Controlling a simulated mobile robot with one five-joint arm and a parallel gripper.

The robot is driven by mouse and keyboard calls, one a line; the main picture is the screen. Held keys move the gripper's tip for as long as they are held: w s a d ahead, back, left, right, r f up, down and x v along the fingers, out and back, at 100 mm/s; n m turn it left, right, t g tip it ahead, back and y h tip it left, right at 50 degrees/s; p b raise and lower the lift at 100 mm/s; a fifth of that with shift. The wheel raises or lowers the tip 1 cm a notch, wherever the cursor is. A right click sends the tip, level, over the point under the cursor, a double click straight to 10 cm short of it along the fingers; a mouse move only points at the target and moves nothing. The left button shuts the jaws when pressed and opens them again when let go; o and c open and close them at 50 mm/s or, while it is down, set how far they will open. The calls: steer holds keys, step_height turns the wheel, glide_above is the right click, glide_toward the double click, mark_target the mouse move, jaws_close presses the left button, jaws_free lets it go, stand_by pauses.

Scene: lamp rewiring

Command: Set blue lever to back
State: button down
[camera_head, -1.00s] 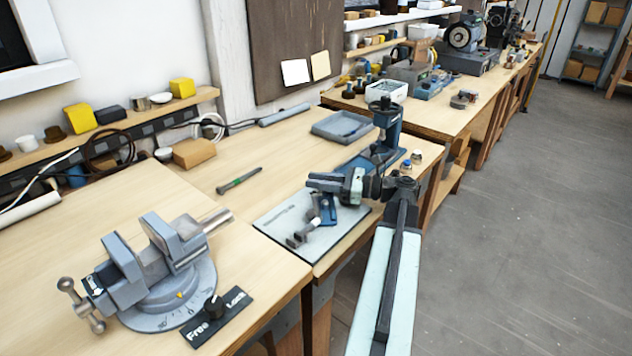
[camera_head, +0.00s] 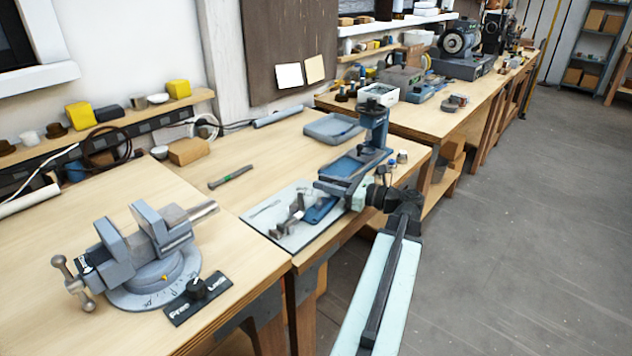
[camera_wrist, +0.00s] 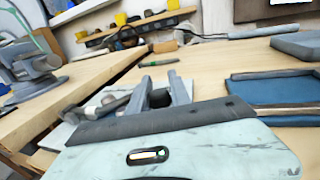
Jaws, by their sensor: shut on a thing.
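A small fixture with a blue base (camera_head: 321,209) and a grey metal lever (camera_head: 290,222) lies on the pale mat at the bench's front right. Its metal part (camera_wrist: 108,103) shows just left of my fingers in the wrist view. My gripper (camera_head: 335,188) is at the back right of the fixture, low over the bench. In the wrist view my gripper (camera_wrist: 163,88) has its fingers close together around a dark rounded part, which I take to be the blue lever's end. My gripper hides most of it, and I cannot read the lever's setting.
A grey vise (camera_head: 150,255) with a Free/Lock knob (camera_head: 197,288) stands at the front left. A blue press (camera_head: 373,130) stands just behind my gripper, near a grey-blue tray (camera_head: 332,129). A green-marked tool (camera_head: 231,177) lies on the open bench top.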

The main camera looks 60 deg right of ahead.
steer(key=shift+s+d+r+h, duration=0.1)
steer(key=shift+s+d+h, duration=0.2)
steer(key=shift+s+d, duration=0.45)
steer(key=shift+s+a, duration=0.1)
steer(key=shift+s, duration=0.05)
steer(key=c, duration=1.4)
jaws_free()
steer(key=shift+o, duration=1)
steer(key=shift+d+f, duration=0.2)
steer(key=shift+d, duration=0.05)
steer(key=shift+a, duration=0.2)
steer(key=s, duration=0.5)
steer(key=s+d, duration=0.1)
steer(key=s, duration=0.1)
steer(key=shift+s, duration=0.3)
